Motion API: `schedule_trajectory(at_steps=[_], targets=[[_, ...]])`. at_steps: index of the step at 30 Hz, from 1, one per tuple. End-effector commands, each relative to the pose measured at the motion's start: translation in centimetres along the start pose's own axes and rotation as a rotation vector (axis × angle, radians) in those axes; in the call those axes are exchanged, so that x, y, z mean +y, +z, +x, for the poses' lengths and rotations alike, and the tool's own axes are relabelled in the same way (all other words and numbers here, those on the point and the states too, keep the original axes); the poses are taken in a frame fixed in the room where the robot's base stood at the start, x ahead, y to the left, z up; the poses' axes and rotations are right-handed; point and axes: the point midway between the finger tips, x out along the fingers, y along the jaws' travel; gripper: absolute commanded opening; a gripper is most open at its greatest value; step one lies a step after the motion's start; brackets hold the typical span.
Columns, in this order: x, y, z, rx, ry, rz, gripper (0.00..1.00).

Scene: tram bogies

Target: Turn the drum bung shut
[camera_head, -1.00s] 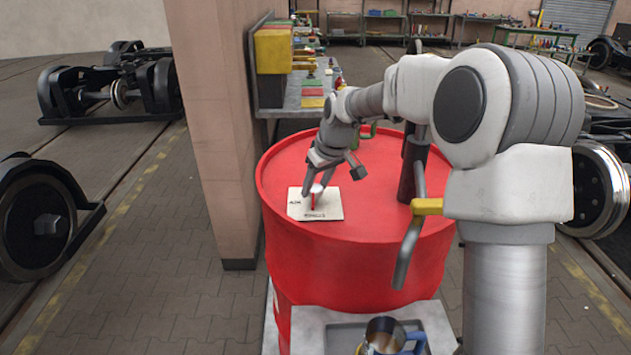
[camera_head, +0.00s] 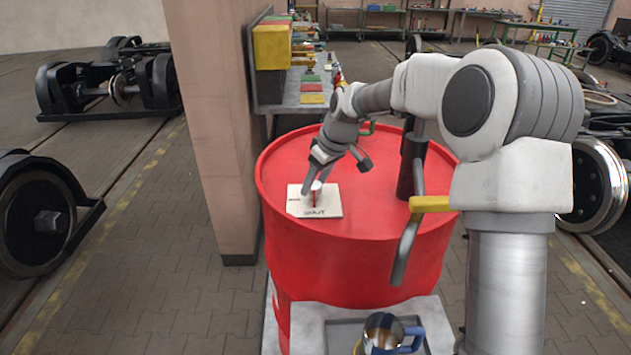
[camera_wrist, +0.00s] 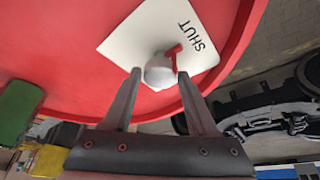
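The red drum (camera_head: 375,205) stands upright with a white card (camera_head: 330,203) on its lid. The card also shows in the wrist view (camera_wrist: 125,45), with the word SHUT near one edge. The drum bung (camera_wrist: 158,72) is a small white knob with a red pointer (camera_wrist: 174,58) directed towards the word SHUT. My gripper (camera_head: 314,188) reaches down over the card. In the wrist view my gripper's fingers (camera_wrist: 159,74) are apart, one on each side of the bung, with narrow gaps visible. The fingers partly hide the bung in the head view.
A pillar (camera_head: 212,120) stands left of the drum, beside a bench (camera_head: 305,97) with coloured bins. A mug (camera_head: 382,331) stands in front.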

Motion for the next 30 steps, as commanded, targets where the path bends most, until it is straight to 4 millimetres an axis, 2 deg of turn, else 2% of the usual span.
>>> schedule_trajectory(at_steps=[1,3,12,16,20,30], targets=[[0.0,0.0,0.0,0.0,0.0,0.0,0.7],[0.0,0.0,0.0,0.0,0.0,0.001,0.81],[0.0,0.0,-0.1,0.0,0.0,0.002,0.81],[0.1,0.0,-1.1,0.002,0.002,0.003,0.81],[0.1,-0.1,-3.5,0.003,0.004,0.001,0.81],[0.1,-0.1,-11.9,0.003,0.004,0.001,0.81]])
